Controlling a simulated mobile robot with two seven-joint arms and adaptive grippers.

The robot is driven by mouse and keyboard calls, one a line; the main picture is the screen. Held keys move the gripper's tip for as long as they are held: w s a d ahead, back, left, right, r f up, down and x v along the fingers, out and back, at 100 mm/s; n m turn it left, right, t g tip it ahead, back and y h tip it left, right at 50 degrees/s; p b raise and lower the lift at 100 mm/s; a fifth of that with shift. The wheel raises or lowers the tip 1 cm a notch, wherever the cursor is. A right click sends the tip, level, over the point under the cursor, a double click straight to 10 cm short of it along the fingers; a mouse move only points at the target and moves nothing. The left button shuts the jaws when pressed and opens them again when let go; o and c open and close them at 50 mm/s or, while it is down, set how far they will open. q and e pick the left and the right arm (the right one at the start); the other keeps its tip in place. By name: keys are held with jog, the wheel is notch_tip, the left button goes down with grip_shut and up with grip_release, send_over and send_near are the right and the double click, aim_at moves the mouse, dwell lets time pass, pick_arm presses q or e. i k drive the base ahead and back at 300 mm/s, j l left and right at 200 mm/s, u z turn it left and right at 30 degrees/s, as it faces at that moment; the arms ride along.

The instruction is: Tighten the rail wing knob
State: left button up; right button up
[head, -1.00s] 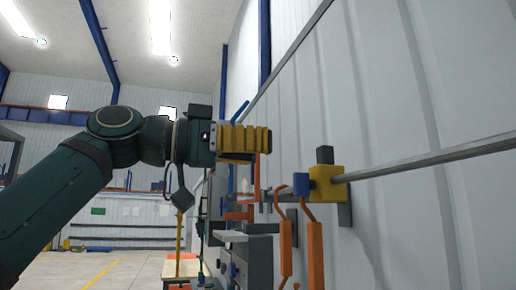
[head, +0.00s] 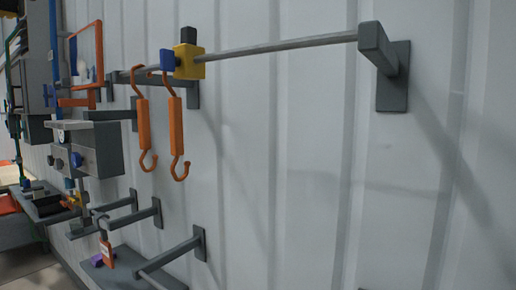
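A grey rail (head: 280,46) runs along the white wall. A yellow block (head: 190,63) sits around the rail near its left part. A small blue piece (head: 167,60) is on the block's left side and looks like the wing knob; whether it is tight I cannot tell. Two orange hooks, a left one (head: 144,122) and a right one (head: 176,138), hang from the rail just left of and below the block. Neither of my grippers is in view.
A dark bracket (head: 393,75) holds the rail's right end. A grey box with knobs (head: 100,150) is mounted at the left, with grey arms (head: 130,221) and a shelf (head: 125,268) below. An orange frame (head: 98,50) stands far left. The wall right of the hooks is clear.

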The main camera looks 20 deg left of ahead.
aim_at(169, 60)
jog(key=k+j, duration=0.3)
jog(key=k, duration=0.2)
jog(key=k+j, duration=0.25)
jog(key=k, duration=0.25)
